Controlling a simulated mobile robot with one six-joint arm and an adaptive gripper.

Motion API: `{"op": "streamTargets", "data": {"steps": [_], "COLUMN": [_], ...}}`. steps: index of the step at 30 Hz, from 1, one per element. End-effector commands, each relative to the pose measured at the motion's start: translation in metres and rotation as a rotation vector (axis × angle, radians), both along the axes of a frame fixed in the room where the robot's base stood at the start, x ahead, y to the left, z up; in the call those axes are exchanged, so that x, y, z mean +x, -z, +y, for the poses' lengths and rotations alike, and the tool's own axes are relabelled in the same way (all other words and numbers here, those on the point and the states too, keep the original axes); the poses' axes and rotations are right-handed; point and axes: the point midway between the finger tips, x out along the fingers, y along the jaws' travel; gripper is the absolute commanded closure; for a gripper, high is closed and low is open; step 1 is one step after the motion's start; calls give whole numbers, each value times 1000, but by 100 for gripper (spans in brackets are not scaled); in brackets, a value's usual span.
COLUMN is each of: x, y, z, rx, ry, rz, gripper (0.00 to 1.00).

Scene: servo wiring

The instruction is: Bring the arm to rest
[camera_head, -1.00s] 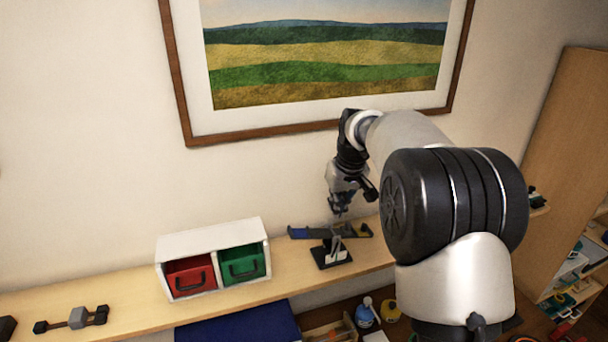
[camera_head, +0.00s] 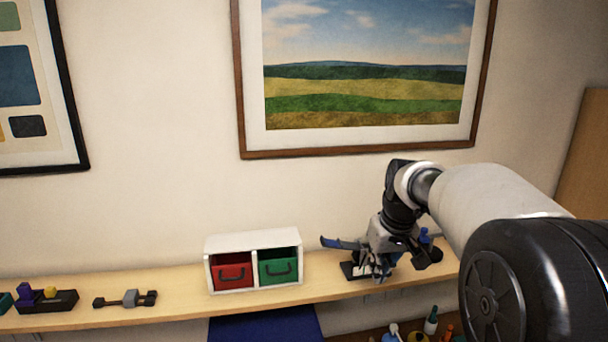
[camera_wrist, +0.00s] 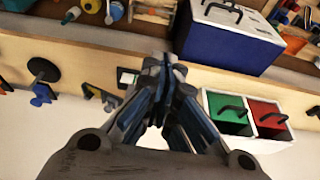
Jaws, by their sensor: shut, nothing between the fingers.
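My gripper (camera_head: 378,272) hangs in front of the shelf at the right side of the head view, fingers pointing down. It is shut with nothing in it. In the wrist view its closed fingers (camera_wrist: 166,66) point up the picture. In the head view my gripper partly covers a small black stand (camera_head: 350,270) and a blue bar (camera_head: 340,243) on the shelf. I cannot tell from this view how far apart they are.
A white holder (camera_head: 250,240) with a red drawer (camera_head: 233,276) and a green drawer (camera_head: 277,268) stands left of my gripper on the wooden shelf (camera_head: 185,297). A dumbbell-like part (camera_head: 126,299) lies farther left. A blue-sided box (camera_wrist: 225,42) shows in the wrist view.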

Motion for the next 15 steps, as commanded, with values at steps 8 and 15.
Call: {"op": "streamTargets", "data": {"steps": [8, 15], "x": [-92, -207], "y": [36, 109], "z": [11, 20], "rx": [-2, 0], "ry": [41, 94], "rz": [-29, -57], "gripper": [100, 100]}}
